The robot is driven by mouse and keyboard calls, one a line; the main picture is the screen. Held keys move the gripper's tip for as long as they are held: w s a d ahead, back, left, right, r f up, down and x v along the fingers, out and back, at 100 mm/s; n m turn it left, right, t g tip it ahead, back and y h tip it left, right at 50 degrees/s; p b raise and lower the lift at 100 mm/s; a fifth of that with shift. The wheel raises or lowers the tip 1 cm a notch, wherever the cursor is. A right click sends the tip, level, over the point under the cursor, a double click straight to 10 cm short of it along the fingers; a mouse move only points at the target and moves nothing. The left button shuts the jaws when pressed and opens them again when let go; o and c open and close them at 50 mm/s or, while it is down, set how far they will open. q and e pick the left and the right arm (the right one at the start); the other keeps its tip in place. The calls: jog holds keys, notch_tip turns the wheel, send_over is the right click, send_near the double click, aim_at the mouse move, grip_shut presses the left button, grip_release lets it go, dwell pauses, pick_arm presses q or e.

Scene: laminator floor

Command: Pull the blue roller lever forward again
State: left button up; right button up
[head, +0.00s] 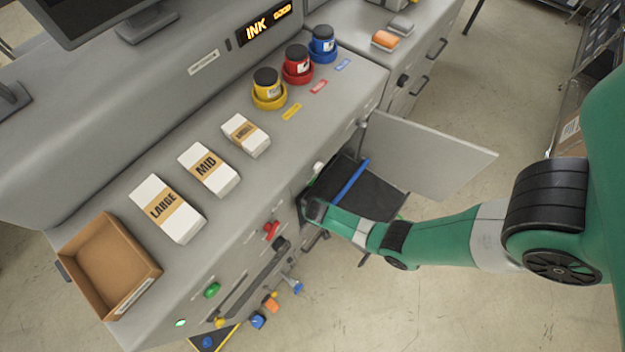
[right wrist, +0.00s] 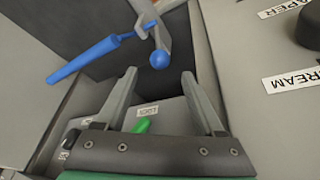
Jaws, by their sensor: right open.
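In the right wrist view, a blue bar (right wrist: 85,60) with a thin end slants across the dark opening, beside a grey metal arm. A small blue ball (right wrist: 159,59) sits at the end of that metalwork, just beyond and between my fingertips. I cannot tell which blue part is the lever's grip. In the head view the blue bar (head: 352,181) shows inside the open compartment. My right gripper (right wrist: 158,73) is open and empty, its fingers pointing into the compartment; in the head view its fingers are hard to make out. My left gripper is not in view.
A green handle (right wrist: 142,127) and a small label lie below the fingers. The open grey door (head: 435,155) stands right of the compartment. Knobs and a long handle (head: 250,285) stick out of the front panel. Cartons, an open box (head: 105,265) and ink jars top the cabinet.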

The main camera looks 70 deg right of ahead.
jog(key=b+x, duration=0.9)
jog(key=x, duration=0.2)
jog(key=shift+f, duration=0.1)
grip_shut()
dwell(1.0)
